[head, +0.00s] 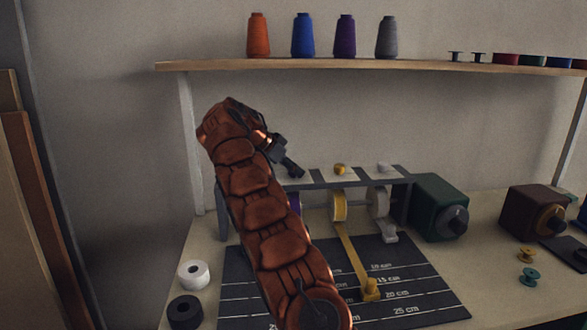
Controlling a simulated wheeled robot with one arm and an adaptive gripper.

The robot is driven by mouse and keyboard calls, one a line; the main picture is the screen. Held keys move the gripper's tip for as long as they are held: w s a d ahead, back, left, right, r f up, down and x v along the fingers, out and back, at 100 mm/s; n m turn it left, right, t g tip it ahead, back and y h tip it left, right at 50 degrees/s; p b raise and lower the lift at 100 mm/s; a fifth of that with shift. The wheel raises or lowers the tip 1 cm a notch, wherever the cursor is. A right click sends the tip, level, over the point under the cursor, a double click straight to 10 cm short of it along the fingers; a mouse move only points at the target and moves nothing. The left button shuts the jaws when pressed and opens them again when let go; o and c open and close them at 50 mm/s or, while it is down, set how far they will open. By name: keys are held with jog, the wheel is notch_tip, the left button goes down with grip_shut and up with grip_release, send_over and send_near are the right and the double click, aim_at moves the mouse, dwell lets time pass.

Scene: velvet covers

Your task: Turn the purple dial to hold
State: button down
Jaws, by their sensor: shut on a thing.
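A dark ribbon rack (408,205) stands at the back of the table. A purple ribbon roll (295,202) shows partly beside my arm. My gripper (297,172) is at the rack's top, above the purple roll, its fingers shut at the spot of the purple dial. The dial itself is hidden behind the fingers, so its setting cannot be read. A yellow dial (341,169) and a white dial (384,167) sit on pale plates further right. The yellow ribbon (352,252) runs down to a yellow clip (371,289).
A dark measuring mat (425,298) lies in front of the rack. A green box (438,205) and a brown box (532,212) with knobs stand right. White (194,274) and black (185,311) rolls lie left. A shelf (215,65) with thread cones hangs above.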

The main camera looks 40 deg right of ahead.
jog(key=c, duration=0.8)
grip_release()
jog(key=shift+o, duration=0.2)
jog(key=shift+s+f+n+t+b, duration=0.1)
jog(key=shift+n+t+b, duration=0.25)
jog(key=shift+b, duration=0.3)
